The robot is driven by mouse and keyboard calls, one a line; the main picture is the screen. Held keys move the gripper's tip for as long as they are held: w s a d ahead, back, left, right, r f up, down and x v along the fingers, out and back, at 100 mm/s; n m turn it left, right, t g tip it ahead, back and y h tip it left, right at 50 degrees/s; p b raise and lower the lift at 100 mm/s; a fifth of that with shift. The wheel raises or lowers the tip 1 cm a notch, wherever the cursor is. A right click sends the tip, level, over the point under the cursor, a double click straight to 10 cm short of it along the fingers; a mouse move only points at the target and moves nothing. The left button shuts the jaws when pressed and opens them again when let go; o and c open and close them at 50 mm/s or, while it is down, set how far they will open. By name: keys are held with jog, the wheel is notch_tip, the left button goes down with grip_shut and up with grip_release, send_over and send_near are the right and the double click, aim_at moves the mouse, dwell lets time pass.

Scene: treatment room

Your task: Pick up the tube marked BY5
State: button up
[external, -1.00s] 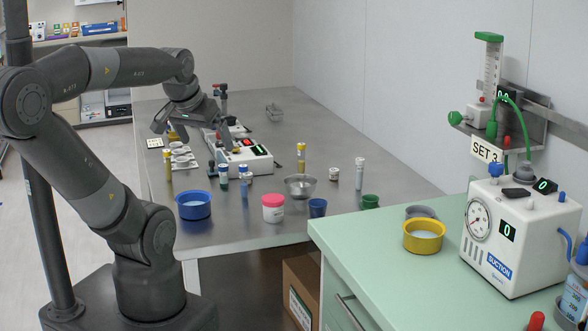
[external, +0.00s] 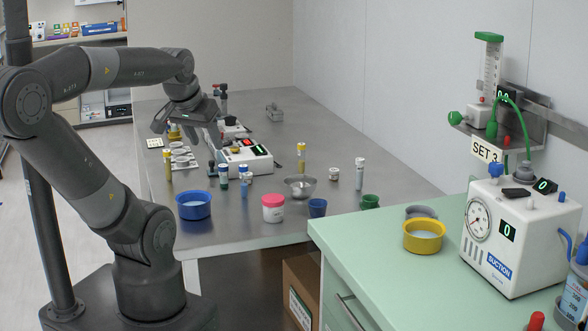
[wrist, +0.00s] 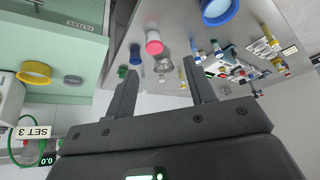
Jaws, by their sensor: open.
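Several capped tubes stand upright on the steel table (external: 335,215). A yellow tube (external: 168,166) stands at the left and another yellow tube (external: 301,158) stands near the middle. A tube with a white cap (external: 359,174) is at the right. The markings are too small to read, so I cannot tell which tube is BY5. My gripper (external: 187,130) is open above the table's left part, apart from the tubes. The wrist view shows its spread fingers (wrist: 160,68) with nothing between them.
Near the tubes are a white device (external: 245,157), blue bowl (external: 193,206), steel bowl (external: 300,187), pink jar (external: 273,208) and small blue cup (external: 317,208). A green counter (external: 375,255) with a suction unit (external: 520,235) stands at right.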

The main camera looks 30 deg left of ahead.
jog(key=w+d+r+m, duration=0.2)
jog(key=w+r+m, duration=0.2)
jog(key=w+m, duration=0.6)
jog(key=m+g, duration=0.1)
jog(key=m, duration=2.3)
send_over(360, 174)
jog(key=s, duration=0.2)
jog(key=shift+y, duration=0.4)
jog(key=f, duration=2)
jog(key=shift+s, duration=0.2)
jog(key=x, duration=1)
jog(key=shift+w, duration=0.15)
jog(key=c, duration=1.1)
